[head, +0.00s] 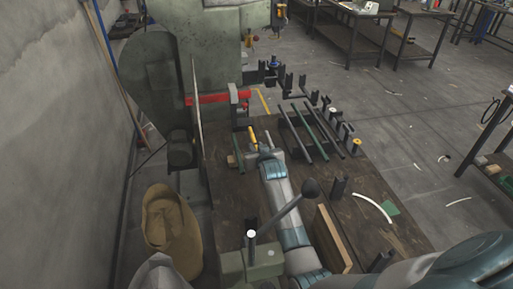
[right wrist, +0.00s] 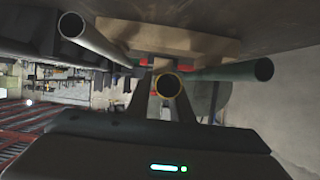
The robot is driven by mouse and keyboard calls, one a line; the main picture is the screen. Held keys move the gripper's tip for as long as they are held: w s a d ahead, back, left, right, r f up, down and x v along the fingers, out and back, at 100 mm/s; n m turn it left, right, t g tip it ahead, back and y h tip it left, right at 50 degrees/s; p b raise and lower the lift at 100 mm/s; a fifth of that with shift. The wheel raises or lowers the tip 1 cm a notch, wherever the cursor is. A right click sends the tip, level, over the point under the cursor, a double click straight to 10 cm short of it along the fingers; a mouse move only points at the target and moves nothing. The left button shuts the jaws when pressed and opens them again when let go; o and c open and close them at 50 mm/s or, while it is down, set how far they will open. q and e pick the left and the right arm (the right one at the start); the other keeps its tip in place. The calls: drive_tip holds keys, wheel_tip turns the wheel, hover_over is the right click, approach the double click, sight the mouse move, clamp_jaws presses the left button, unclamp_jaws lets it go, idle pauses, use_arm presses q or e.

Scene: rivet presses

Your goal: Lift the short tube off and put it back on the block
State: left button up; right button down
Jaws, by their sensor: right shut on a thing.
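My right gripper (head: 262,149) is near the left side of the dark workbench, beyond my arm. In the right wrist view its two fingers (right wrist: 162,103) are shut on the short tube (right wrist: 168,85), seen end-on with a yellowish rim. In the head view a short yellow tube (head: 253,138) stands out at the fingertips. A tan block (right wrist: 190,43) lies beyond the tube in the right wrist view. I cannot tell whether the tube touches it. My left gripper is not in view.
Long green tubes (head: 302,132) lie on a dark rack to the right of the gripper. Another green tube (head: 238,146) is close on its left. A grey-green press (head: 215,50) stands behind. A lever with a round knob (head: 310,187) and a wooden board (head: 332,240) are nearer.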

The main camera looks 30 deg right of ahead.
drive_tip(key=shift+f+b, duration=0.5)
drive_tip(key=shift+f, duration=0.35)
drive_tip(key=c, duration=1.5)
unclamp_jaws()
drive_tip(key=shift+s, duration=0.1)
drive_tip(key=b+v, duration=0.2)
drive_tip(key=v, duration=1.5)
drive_tip(key=shift+s, duration=0.1)
